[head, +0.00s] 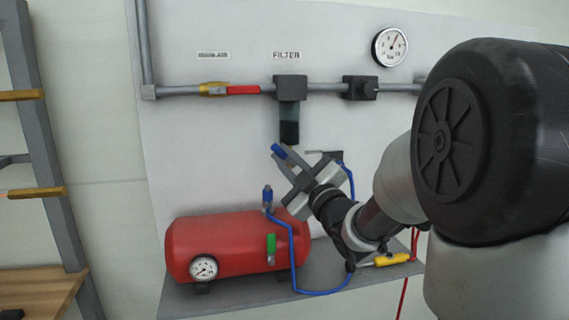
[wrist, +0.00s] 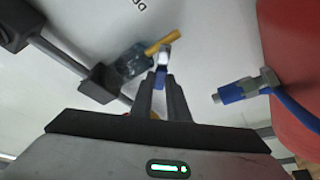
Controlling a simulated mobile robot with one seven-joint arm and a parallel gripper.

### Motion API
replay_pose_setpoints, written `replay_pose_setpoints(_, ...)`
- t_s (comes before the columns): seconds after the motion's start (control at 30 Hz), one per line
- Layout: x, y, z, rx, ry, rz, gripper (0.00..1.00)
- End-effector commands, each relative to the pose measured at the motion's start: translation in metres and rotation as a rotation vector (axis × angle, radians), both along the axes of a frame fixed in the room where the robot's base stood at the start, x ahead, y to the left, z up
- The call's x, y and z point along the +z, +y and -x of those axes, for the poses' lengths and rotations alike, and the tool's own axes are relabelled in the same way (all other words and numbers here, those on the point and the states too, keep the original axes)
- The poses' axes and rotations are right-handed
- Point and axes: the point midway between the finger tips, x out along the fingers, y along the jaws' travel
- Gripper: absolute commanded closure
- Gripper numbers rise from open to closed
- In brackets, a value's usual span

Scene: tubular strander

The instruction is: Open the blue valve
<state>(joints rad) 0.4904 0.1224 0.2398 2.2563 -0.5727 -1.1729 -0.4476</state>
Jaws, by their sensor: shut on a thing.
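The blue valve's handle (head: 279,150) shows at the tip of my gripper (head: 288,163), just below the dark filter bowl (head: 289,130). In the wrist view the blue handle (wrist: 160,76) sits between the two fingertips (wrist: 160,88), with a small silver piece and a brass-coloured bar (wrist: 163,41) just beyond it. My gripper is shut on this blue handle. The fingers and wrist hide part of the valve, so its exact angle is hard to tell.
A red tank (head: 235,245) with a gauge and green handle (head: 271,249) stands on a shelf below. A blue hose coupling (head: 267,195) rises near my gripper. A red-handled valve (head: 243,89) is on the wall pipe. A yellow tool (head: 392,259) lies at right.

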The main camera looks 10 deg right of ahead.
Motion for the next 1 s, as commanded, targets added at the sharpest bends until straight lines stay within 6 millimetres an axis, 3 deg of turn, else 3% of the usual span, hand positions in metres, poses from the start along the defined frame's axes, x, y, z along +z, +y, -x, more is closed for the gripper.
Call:
replay_pose_setpoints(0.37,-0.0003,-0.0005,0.0001,-0.001,0.002,-0.005,1.0)
replay_pose_setpoints(0.4,-0.0003,-0.0005,0.0001,-0.001,0.002,-0.005,0.82)
replay_pose_setpoints(0.5,-0.0003,-0.0005,0.0001,-0.002,0.001,-0.004,0.66)
replay_pose_setpoints(1.0,-0.0044,0.0007,-0.0022,-0.001,0.0,-0.004,0.66)
